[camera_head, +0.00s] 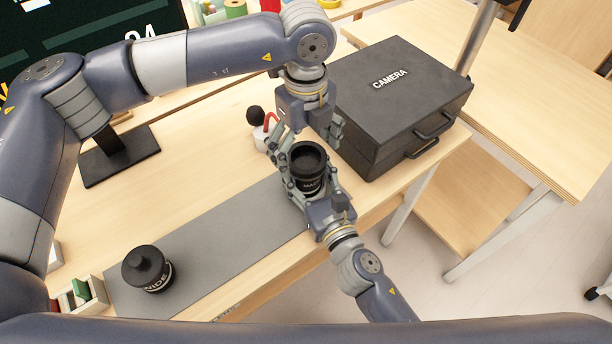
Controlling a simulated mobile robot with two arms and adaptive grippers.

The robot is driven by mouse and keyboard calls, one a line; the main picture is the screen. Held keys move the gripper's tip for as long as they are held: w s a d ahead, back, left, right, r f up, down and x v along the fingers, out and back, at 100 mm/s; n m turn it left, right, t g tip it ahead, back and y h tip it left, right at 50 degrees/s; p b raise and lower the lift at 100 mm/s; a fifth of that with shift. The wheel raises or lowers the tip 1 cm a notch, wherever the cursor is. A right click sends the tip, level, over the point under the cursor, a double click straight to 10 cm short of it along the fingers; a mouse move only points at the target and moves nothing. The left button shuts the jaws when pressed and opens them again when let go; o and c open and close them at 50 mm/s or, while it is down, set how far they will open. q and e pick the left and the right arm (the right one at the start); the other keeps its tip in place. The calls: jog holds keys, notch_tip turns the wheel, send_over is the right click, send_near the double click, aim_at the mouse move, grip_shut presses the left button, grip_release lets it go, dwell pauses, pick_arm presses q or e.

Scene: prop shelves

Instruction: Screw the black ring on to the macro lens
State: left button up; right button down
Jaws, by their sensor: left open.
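The black macro lens (311,186) stands upright near the right end of the grey mat, with part of its white lettering showing. A black ring (307,157) sits at its top, around a dark opening; I cannot tell how tightly it is seated. My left gripper (303,142) points down from above, open, with its fingers apart on either side, just above the ring. My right gripper (306,188) reaches in from the lower right and is closed around the lens body. Its fingers hide parts of the lens sides.
A black camera case (400,95) stands close on the right. A wide lens (148,268) stands on the grey mat (215,255) at the left. A small bulb-topped item with a red part (269,124) is behind my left gripper. The mat's middle is clear.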

pick_arm(q)
jog(key=shift+f, duration=0.9)
jog(key=shift+c, duration=0.2)
